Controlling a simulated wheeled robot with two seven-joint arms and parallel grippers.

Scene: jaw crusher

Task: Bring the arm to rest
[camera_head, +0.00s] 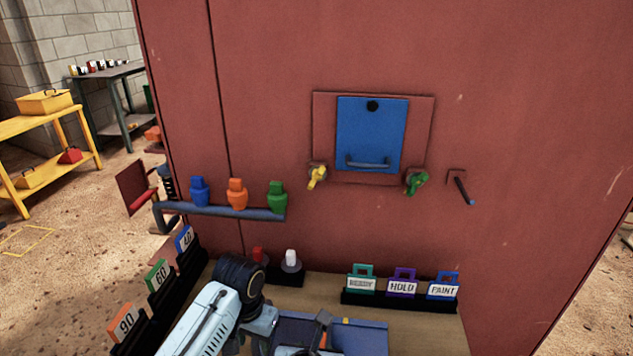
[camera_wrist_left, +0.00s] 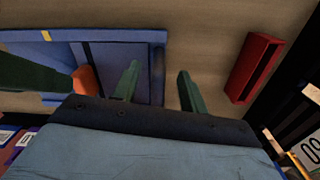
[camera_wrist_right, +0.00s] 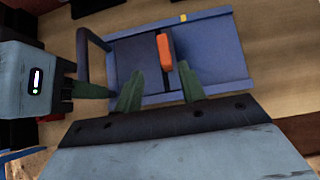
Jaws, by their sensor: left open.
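My left arm comes in from the lower left in the head view, and its gripper (camera_head: 262,326) is low over the work shelf. An orange piece (camera_wrist_right: 164,45) on the blue tray shows between and beyond those fingertips, with gaps on both sides. Part of the left gripper shows at the left there.
The shelf holds numbered cards (camera_head: 158,276) at left and lettered tags (camera_head: 402,286) at right. A red tray (camera_wrist_left: 255,68) lies near my left gripper. Behind stand a red wall with a blue hatch (camera_head: 370,130) and a pipe rail (camera_head: 225,211). The shelf's front right is bare.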

